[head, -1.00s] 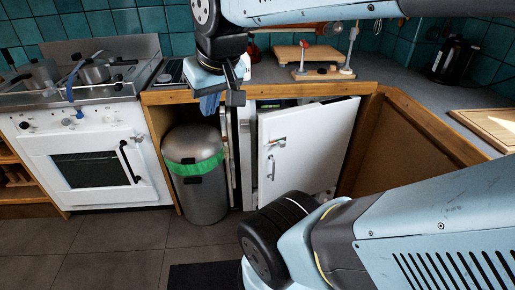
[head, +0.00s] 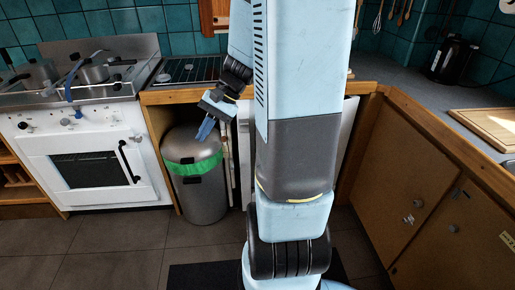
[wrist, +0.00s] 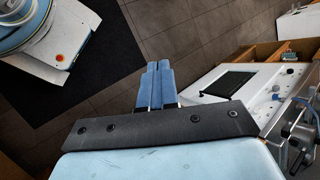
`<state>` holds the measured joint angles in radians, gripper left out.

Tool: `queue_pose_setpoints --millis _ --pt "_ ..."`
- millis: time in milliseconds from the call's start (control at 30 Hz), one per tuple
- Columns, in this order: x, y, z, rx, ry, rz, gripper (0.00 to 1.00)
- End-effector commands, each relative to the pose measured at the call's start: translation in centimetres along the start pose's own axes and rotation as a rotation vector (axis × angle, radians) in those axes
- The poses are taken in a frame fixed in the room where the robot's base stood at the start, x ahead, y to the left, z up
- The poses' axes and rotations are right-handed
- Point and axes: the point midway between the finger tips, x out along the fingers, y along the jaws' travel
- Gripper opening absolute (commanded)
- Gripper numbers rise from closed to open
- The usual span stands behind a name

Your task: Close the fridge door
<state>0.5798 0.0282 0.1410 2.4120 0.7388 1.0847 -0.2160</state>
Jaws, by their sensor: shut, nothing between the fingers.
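The white fridge door (head: 347,139) is mostly hidden behind my arm in the head view. A narrow white upright edge (head: 243,142) shows left of my arm. My gripper (head: 204,131) is shut and empty, its blue fingers pointing down in front of the metal bin, left of the fridge. In the wrist view the two blue fingers (wrist: 155,82) lie together above the floor. The fridge door does not show there.
A steel bin (head: 199,195) with a green liner stands left of the fridge. A white stove (head: 95,160) is further left; it also shows in the wrist view (wrist: 250,90). Wooden cabinets (head: 420,190) line the right. A dark mat (wrist: 85,65) lies on the tiled floor.

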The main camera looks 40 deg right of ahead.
Motion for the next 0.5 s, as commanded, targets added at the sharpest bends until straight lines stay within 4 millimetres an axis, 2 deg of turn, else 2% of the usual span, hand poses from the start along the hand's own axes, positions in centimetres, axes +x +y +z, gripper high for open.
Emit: queue_pose_setpoints --millis 33,267,500 --pt "0.3 0.6 -1.2 0.051 -0.022 -0.044 0.0" --pt "1.3 2.4 -6.1 0.251 -0.09 -0.261 0.0" --pt "1.8 5.3 -11.4 0.456 -0.128 -0.512 0.0"
